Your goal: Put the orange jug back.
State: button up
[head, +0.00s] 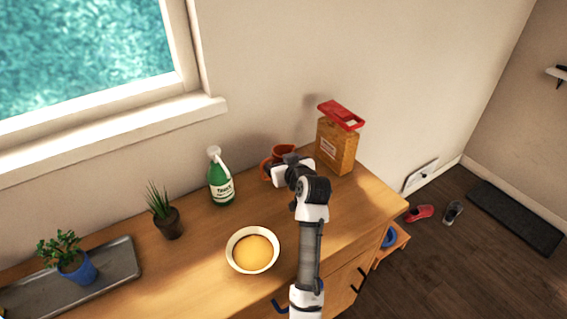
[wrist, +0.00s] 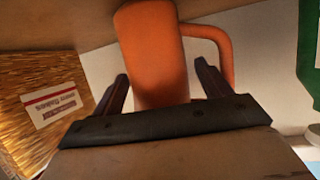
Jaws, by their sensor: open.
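The orange jug (head: 284,150) stands on the wooden counter near the wall, partly hidden behind my gripper (head: 281,166) in the head view. Its handle shows on the left there. In the wrist view the jug (wrist: 150,45) fills the middle, with its handle on the right. My gripper (wrist: 161,75) is open, with one dark finger on each side of the jug's near part. I cannot tell whether either finger touches it.
A tan box with a red top (head: 337,140) stands close right of the jug. A green bottle (head: 221,180) stands to the left. A bowl of yellow food (head: 252,251) sits in front. Counter around the bowl is mostly clear.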

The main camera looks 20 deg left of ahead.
jog(key=b+v, duration=0.2)
jog(key=v, duration=1)
jog(key=shift+b, duration=0.4)
jog(key=shift+r, duration=0.15)
